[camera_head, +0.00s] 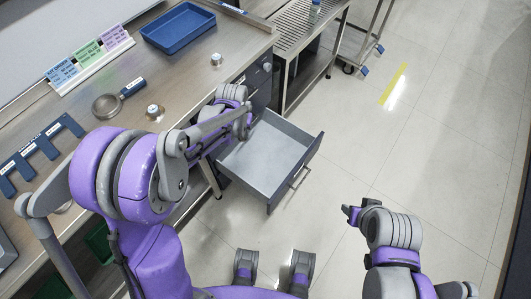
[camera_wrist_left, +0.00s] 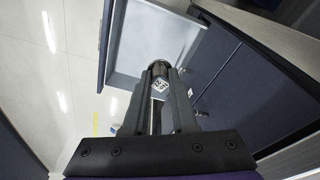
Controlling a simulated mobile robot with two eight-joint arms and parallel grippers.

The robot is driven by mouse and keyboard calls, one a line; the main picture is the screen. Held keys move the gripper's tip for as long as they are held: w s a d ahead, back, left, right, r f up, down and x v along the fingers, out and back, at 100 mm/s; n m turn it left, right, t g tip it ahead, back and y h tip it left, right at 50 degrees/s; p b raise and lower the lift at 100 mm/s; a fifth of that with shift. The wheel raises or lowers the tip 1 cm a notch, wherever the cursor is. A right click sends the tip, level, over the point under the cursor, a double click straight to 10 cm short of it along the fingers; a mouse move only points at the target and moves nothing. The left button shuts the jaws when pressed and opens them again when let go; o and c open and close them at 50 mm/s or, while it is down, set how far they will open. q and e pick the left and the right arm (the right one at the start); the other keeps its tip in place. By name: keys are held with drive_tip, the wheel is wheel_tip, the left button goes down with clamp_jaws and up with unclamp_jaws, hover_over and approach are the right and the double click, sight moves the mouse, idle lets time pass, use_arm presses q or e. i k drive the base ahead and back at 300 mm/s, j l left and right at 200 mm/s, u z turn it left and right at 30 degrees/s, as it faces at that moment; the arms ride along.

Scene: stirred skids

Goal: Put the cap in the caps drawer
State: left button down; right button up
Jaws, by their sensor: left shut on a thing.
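The cap (camera_wrist_left: 159,71) is small and round with a dark, shiny side, and shows between the fingertips in the left wrist view. A white tag with black marks sits just below it in that view. My left gripper (camera_wrist_left: 161,82) is shut on the cap. An open grey drawer (camera_head: 270,152) juts from the bench in the head view; its pale inside (camera_wrist_left: 150,38) lies beyond the cap in the left wrist view. My left arm hides the cap and fingertips in the head view. My right gripper (camera_head: 350,213) is over the floor, away from the bench; its jaw opening is unclear.
On the bench are a blue tray (camera_head: 178,27), a round strainer-like tool (camera_head: 107,105), two small silver-topped items (camera_head: 216,59) (camera_head: 154,112), coloured label cards (camera_head: 88,54) and a blue rack (camera_head: 42,152). A metal side table (camera_head: 300,30) adjoins. The floor at right is clear.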

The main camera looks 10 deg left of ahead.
sight(274, 164)
drive_tip(key=i+l+u, duration=0.1)
drive_tip(key=l, duration=0.3)
drive_tip(key=i+l+u, duration=0.15)
drive_tip(key=l, duration=0.25)
drive_tip(key=i+l+u, duration=0.1)
drive_tip(key=l, duration=0.35)
drive_tip(key=i+l+u, duration=0.15)
drive_tip(key=l, duration=0.25)
drive_tip(key=i, duration=0.1)
